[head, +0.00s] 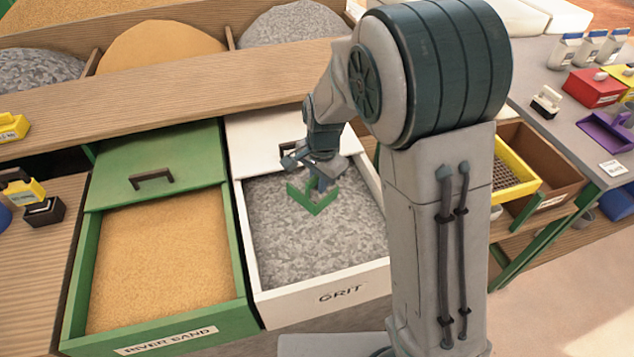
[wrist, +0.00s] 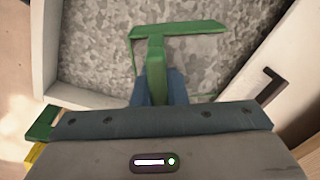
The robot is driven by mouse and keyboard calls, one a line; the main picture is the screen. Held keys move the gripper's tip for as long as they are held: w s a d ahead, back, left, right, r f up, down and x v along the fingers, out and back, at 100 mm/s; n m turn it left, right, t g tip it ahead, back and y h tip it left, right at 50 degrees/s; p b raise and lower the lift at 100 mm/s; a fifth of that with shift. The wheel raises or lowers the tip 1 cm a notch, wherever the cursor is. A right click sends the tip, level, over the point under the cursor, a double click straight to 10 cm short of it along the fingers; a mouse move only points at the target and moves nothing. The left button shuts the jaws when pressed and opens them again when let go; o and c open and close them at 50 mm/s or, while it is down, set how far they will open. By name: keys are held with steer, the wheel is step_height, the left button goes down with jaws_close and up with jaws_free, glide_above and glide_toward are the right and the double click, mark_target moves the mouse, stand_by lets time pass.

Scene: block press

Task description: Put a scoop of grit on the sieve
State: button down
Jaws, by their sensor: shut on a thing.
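My gripper (wrist: 161,90) is shut on the handle of a green scoop (head: 316,197). The scoop is over the grit (head: 300,242), at or just above its surface; whether it touches I cannot tell. In the wrist view the scoop (wrist: 176,29) is seen from behind, and its contents are hard to make out. The grey speckled grit fills the open white drawer marked GRIT (head: 338,294). A yellow-framed sieve (head: 513,170) with a dark mesh sits at the right, partly behind my arm.
An open green drawer (head: 160,342) of river sand is left of the grit. A grey bench at the right holds a red box (head: 592,88) and a purple scoop (head: 606,131). A wooden ledge (head: 200,95) runs behind the drawers.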

step_height(320, 180, up, 6)
steer(key=p, duration=0.4)
steer(key=shift+s+d, duration=0.3)
steer(key=shift+d, duration=0.05)
steer(key=shift+r, duration=0.1)
